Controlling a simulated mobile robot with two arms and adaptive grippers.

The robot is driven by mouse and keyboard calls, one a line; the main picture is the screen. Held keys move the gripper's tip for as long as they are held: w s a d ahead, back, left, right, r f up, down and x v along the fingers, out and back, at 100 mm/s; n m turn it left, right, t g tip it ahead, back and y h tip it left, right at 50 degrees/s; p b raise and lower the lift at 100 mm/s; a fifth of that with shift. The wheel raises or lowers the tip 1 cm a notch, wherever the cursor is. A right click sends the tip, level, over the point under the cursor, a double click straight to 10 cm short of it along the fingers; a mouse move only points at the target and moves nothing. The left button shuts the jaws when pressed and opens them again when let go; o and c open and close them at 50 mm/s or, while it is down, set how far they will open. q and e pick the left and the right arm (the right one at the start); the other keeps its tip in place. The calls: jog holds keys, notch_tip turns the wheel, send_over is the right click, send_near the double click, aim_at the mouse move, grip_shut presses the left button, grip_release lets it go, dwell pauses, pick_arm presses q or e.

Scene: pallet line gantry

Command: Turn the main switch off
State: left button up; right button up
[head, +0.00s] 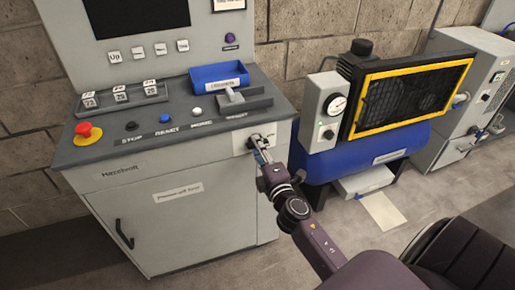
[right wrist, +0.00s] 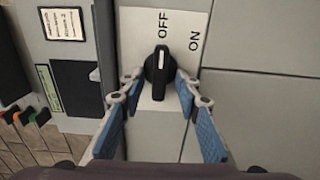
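The main switch is a black rotary knob (right wrist: 158,74) on a white plate (right wrist: 188,18) marked OFF and ON. In the right wrist view its white pointer line aims up at the OFF mark, with ON to the upper right. My right gripper (right wrist: 158,86) is open, its two blue-padded fingers on either side of the knob, with a narrow gap visible on each side. In the head view the right gripper (head: 259,150) is at the right front of the grey control cabinet (head: 180,228) and hides most of the knob. My left gripper is not in view.
The cabinet top carries a red emergency button (head: 88,131), push buttons and a blue bin (head: 219,77). A blue compressor (head: 375,157) with a yellow-framed grille stands to the right. Paper (head: 384,212) lies on the floor.

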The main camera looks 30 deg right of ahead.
jog(key=v, duration=1.2)
jog(key=s+a+f+m+g+y, duration=0.1)
jog(key=s+a+f+m+g, duration=0.15)
jog(key=f, duration=0.85)
jog(key=s+a+f+m+g+y, duration=0.1)
jog(key=s+a+f+m+g, duration=0.15)
jog(key=f, duration=0.95)
jog(key=s+a+f+m+g+y, duration=0.1)
jog(key=s+a+f+m+g, duration=0.2)
jog(key=f, duration=0.8)
jog(key=s+a+f+m+g, duration=0.2)
jog(key=s+a+f+g, duration=0.15)
jog(key=s+f, duration=0.95)
jog(key=s+f+m+g, duration=0.1)
jog(key=s+f, duration=0.3)
jog(key=s, duration=0.5)
jog(key=s+d+f+m+g+y, duration=0.1)
jog(key=s+f+g, duration=0.3)
jog(key=s, duration=0.5)
jog(key=shift+s+f+m, duration=0.15)
jog(key=shift+s+m, duration=0.25)
jog(key=shift+m, duration=0.1)
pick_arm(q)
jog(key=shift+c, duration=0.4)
